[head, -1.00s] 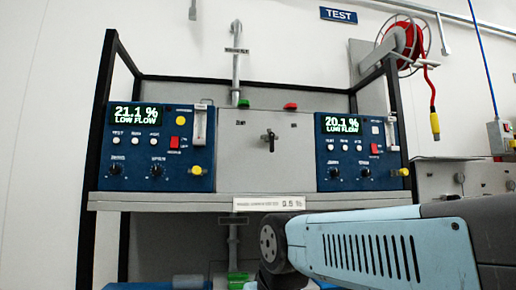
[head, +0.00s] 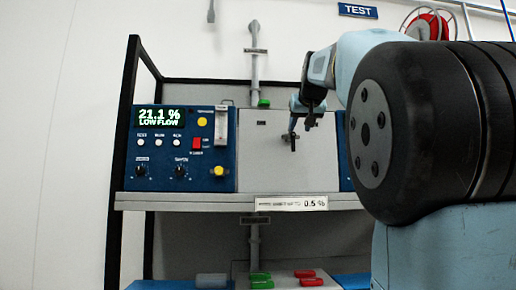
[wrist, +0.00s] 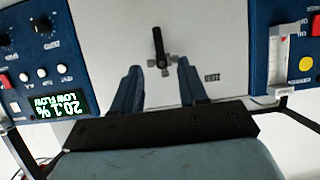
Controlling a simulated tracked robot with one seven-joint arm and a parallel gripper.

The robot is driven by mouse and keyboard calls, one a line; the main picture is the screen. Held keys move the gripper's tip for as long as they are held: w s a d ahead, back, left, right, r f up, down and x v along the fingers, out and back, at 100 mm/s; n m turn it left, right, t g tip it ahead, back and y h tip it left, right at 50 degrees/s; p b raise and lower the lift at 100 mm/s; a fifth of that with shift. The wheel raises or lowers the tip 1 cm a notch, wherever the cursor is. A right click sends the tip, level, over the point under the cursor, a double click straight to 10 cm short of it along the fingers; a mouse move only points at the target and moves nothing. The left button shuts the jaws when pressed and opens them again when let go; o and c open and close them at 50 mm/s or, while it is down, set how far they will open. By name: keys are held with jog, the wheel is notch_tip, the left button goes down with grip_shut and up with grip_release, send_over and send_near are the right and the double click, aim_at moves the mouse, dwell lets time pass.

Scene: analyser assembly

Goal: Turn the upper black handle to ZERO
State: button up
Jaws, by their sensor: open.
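The upper black handle (wrist: 158,48) is a lever on the grey centre panel, seen in the wrist view. Its long arm points to the top of that upside-down picture; a short metal cross piece is at its base. A printed label (wrist: 212,77), which seems to read ZERO, is beside it. My gripper (wrist: 158,67) is open, with one blue finger on each side of the handle's base; I cannot tell whether they touch it. In the head view my gripper (head: 306,105) is in front of the panel, and the handle (head: 292,142) shows just below it, partly hidden.
The left blue analyser (head: 158,178) reads 21.1 % LOW FLOW. The right one (wrist: 70,70) reads 20.1 % and is mostly hidden behind my arm in the head view. The shelf edge (head: 190,200) runs below. Green (head: 262,284) and red (head: 312,282) handles are lower down.

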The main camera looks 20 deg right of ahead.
aim_at(293, 142)
jog(key=x, duration=1.3)
jog(key=shift+w+d+r, duration=0.25)
jog(key=shift+w+d, duration=0.05)
jog(key=shift+w, duration=0.15)
grip_shut()
